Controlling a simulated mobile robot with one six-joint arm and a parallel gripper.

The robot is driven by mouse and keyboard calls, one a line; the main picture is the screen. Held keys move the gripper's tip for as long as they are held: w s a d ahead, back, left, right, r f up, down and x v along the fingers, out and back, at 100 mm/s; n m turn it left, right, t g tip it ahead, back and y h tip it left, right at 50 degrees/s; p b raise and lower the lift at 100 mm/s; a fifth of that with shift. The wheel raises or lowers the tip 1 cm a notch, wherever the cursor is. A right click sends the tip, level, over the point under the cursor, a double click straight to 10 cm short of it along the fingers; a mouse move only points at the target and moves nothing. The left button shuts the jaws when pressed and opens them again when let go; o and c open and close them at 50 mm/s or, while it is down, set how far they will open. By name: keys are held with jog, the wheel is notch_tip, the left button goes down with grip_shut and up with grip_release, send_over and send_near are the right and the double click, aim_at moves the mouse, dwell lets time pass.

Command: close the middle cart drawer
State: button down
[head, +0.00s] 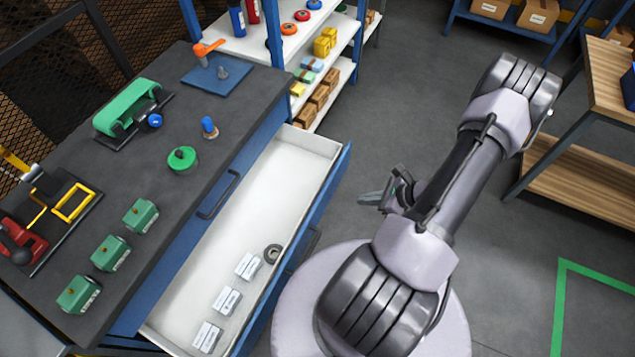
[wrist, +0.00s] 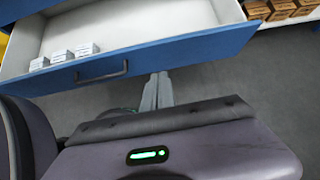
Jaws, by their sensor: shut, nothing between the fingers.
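The blue cart's open drawer (head: 262,200) stands pulled out below a closed upper drawer with a dark handle (head: 218,195). It has a white inside and a blue front (wrist: 215,45), with a dark bar handle (wrist: 103,74). Several small pale boxes (head: 226,300) and a dark ring (head: 272,253) lie in it. My gripper (head: 366,198) is shut and empty, to the right of the drawer front with floor showing between. In the wrist view its fingers (wrist: 160,78) point at the front's lower edge, right of the handle. Lower drawers are mostly hidden.
The dark cart top (head: 165,190) holds green blocks, a green roller tool and other tools. A white shelf unit (head: 330,85) with boxes and bottles stands behind the cart. A wooden bench (head: 590,180) is at the right. Grey floor is clear between.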

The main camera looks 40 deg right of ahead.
jog(key=b, duration=0.3)
send_near(323, 198)
notch_tip(323, 198, down, 4)
jog(key=w, duration=0.1)
jog(key=w+a, duration=0.1)
jog(key=b, duration=0.1)
jog(key=shift+w+a+f, duration=0.2)
jog(key=shift+w+f, duration=0.1)
jog(key=shift+w, duration=0.1)
jog(key=shift+w+a+r, duration=0.1)
jog(key=shift+w+a, duration=0.1)
jog(key=shift+w, duration=0.2)
jog(key=shift+w, duration=0.15)
jog(key=shift+w+a, duration=0.15)
jog(key=shift+w, duration=0.1)
jog(key=w+a+b, duration=0.2)
jog(key=w+a, duration=0.2)
jog(key=w, duration=0.6)
jog(key=w+a+b, duration=0.2)
jog(key=w+a, duration=0.2)
jog(key=w, duration=0.6)
jog(key=shift+w+a+b, duration=0.2)
jog(key=shift+b, duration=0.1)
